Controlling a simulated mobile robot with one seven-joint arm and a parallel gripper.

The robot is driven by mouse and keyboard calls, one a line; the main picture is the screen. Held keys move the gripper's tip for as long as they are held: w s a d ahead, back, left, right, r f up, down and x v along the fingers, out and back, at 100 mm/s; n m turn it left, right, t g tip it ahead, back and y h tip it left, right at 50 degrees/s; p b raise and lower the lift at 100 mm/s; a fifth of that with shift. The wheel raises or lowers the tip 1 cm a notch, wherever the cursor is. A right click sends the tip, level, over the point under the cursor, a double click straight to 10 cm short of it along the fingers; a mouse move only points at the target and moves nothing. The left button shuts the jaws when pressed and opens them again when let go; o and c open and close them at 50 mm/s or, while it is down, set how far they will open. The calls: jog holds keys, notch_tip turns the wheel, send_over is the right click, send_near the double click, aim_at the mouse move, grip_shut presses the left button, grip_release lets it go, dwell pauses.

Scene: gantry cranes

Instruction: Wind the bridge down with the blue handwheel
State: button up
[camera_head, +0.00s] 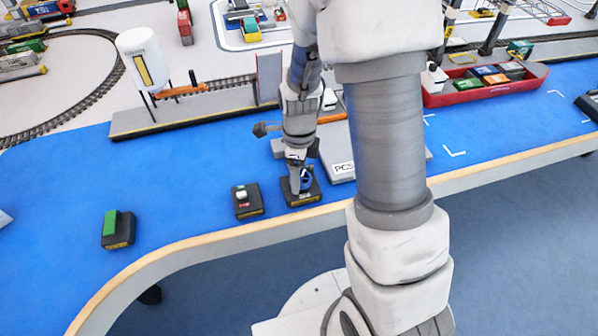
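The blue handwheel (307,180) sits on a dark box (302,197) near the table's front edge. My gripper (296,186) points down at the wheel from above and overlaps its left side in the head view. Its fingers are small and partly merged with the wheel, so I cannot tell whether they are shut on it. A grey panel (268,76) stands upright at the end of the raised railway track behind my arm; it looks like the raised bridge. My arm hides part of the track beyond it.
A grey block (342,167) marked PCS lies to the right. A red barge (487,84) carries containers. Blue table surface is free at left.

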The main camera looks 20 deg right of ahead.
jog(key=c, duration=0.9)
